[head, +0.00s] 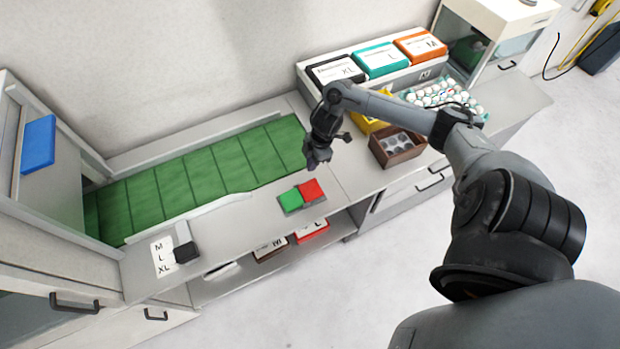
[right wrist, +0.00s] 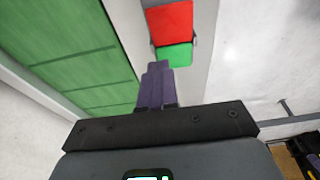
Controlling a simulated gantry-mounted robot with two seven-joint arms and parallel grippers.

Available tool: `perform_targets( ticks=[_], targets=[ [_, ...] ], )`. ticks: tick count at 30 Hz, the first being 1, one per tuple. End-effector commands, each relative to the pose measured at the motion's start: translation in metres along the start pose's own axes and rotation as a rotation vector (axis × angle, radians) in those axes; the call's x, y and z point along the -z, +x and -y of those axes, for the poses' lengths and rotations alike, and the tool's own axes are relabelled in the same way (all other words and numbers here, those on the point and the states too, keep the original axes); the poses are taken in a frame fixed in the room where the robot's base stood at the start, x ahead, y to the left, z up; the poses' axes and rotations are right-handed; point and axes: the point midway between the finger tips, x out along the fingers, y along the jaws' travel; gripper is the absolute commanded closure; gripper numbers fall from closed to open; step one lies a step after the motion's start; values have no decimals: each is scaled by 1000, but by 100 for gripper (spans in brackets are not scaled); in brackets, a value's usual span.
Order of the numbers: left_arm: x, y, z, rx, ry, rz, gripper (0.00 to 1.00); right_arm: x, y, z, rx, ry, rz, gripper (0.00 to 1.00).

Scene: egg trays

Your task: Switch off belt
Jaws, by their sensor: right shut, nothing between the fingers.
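The green conveyor belt (head: 185,180) runs along the wall side of the counter and also shows in the right wrist view (right wrist: 65,50). A switch box with a green button (head: 290,199) and a red button (head: 312,190) sits on the counter in front of the belt. In the right wrist view the red button (right wrist: 170,22) lies beyond the green button (right wrist: 175,55). My right gripper (head: 315,160) is shut and empty, above the counter, a little behind the buttons in the head view. Its fingertips (right wrist: 158,68) appear close to the green button in the right wrist view. My left gripper is out of view.
A brown box (head: 382,160) and a yellow box (head: 366,127) stand right of my gripper, near a tray of eggs (head: 478,112). Labelled bins (head: 382,60) line the back. A size card (head: 162,262) lies at the counter's left. The counter around the switch is clear.

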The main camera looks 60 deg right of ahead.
Motion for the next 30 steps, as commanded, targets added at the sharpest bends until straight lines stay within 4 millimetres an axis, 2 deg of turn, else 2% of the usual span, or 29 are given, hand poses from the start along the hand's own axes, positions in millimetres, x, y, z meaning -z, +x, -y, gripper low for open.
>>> perform_targets(
  ticks=[3, 9, 15, 21, 30],
  targets=[
    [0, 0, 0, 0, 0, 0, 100, 1, 24, 1, 4, 4, -2, 100],
    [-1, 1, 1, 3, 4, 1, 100, 0, 60, 1, 3, 2, -1, 100],
    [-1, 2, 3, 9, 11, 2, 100, -10, 82, 1, 2, 1, 3, 100],
    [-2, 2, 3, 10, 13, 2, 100, -14, 93, 1, 1, -1, 2, 100],
    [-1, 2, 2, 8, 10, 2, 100, -15, 94, 0, 0, -1, 2, 100]
  ],
)
